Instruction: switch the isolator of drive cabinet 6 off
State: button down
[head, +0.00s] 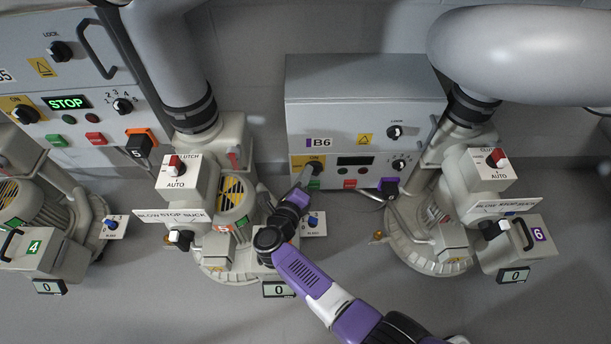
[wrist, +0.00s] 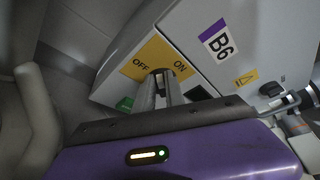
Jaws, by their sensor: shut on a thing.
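Drive cabinet B6 (head: 368,110) stands against the back wall in the head view. Its B6 label (wrist: 219,40) shows in the wrist view. The isolator's yellow plate (wrist: 137,60) reads OFF on the left and ON on the right. My gripper (head: 313,173) reaches the plate at the cabinet's lower left. In the wrist view its fingers (wrist: 162,88) are shut on the dark isolator knob (wrist: 160,72). The fingers hide most of the knob, so I cannot tell which way it points. The cabinet's small display (head: 355,161) is dark.
Blowers with clutch boxes (head: 176,175) and (head: 489,170) stand on either side of my arm. A cabinet with a lit STOP display (head: 67,102) is at left. A purple-marked box (head: 389,187) sits right of B6's red button (head: 350,183). Grey floor (head: 190,315) is clear in front.

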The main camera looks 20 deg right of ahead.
jog(key=shift+f, duration=0.1)
dwell(0.4)
jog(key=c, duration=1.4)
grip_release()
notch_tip(320, 180, up, 20)
jog(key=p, duration=1)
